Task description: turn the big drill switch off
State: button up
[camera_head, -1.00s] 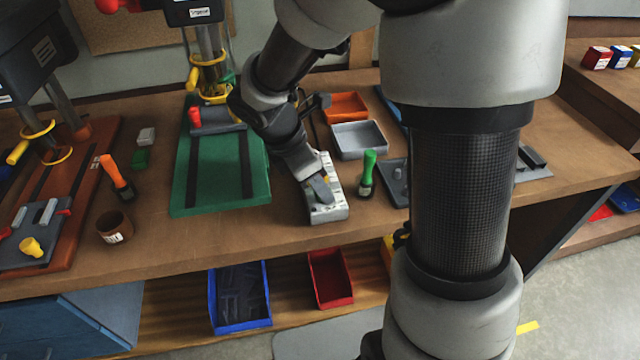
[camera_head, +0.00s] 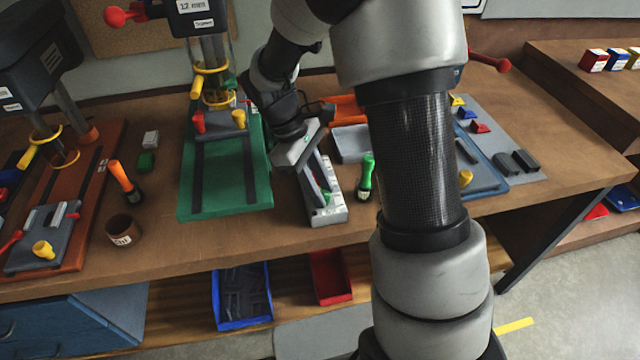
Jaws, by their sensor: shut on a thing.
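A long light-grey switch box (camera_head: 328,214) lies on the bench near its front edge, with a row of small white labels along its right side. My gripper (camera_head: 323,190) comes down from the upper left onto this box. Its fingers are shut on a small part on the box top, which looks like a switch, but the fingers hide most of it. A bit of green shows beside the fingertips. A drill press with a green base (camera_head: 225,205) stands left of the box. Another drill press with an orange-brown base (camera_head: 85,225) stands at the far left. Switch positions are not readable.
A green-handled tool (camera_head: 366,175) stands close right of the box. An orange-handled tool (camera_head: 122,178) and a brown cup (camera_head: 123,232) stand left. Blue (camera_head: 243,323) and red (camera_head: 333,292) bins sit on the lower shelf.

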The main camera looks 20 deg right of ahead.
jog(key=shift+w+m+y+p, duration=0.1)
jog(key=shift+m+y+p, duration=0.2)
jog(key=shift+m, duration=0.7)
jog(key=o, duration=0.7)
jog(key=shift+o, duration=0.2)
jog(key=shift+g, duration=0.3)
jog(key=p+v, duration=0.1)
jog(key=v, duration=1.6)
jog(key=shift+r, duration=0.2)
